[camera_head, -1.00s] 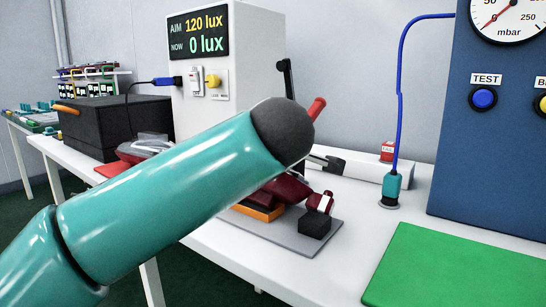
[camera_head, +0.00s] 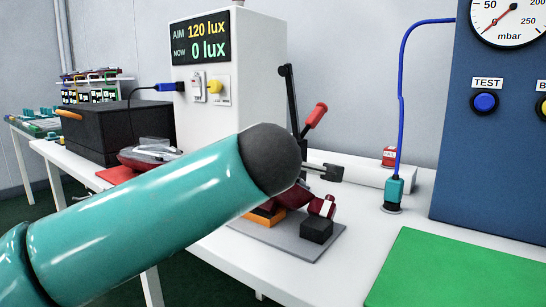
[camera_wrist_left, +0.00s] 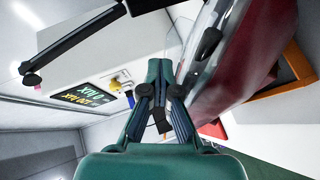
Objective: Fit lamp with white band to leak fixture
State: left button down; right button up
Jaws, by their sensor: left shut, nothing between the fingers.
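In the left wrist view a large dark red lamp body (camera_wrist_left: 250,55) with a clear lens fills the upper right, above an orange block (camera_wrist_left: 297,60). The fixture's red-handled clamp (camera_head: 315,115) has its handle raised. My left gripper (camera_wrist_left: 162,122) is shut and empty, beside the lamp body and apart from it; my arm hides it in the head view. My right gripper is not in view.
A white lux box (camera_head: 255,60) reads 0 lux, aim 120. A lamp with a clear lens (camera_head: 150,156) lies by a red mat (camera_head: 117,174). A black box (camera_head: 95,130) stands left. The blue gauge panel (camera_head: 470,140) and green mat (camera_head: 455,270) are right.

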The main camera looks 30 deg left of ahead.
pick_arm(q)
jog(key=shift+a+f, duration=0.1)
jog(key=shift+f, duration=0.55)
jog(key=c, duration=1.4)
grip_release()
jog(key=r+v, duration=0.1)
jog(key=v, duration=1.1)
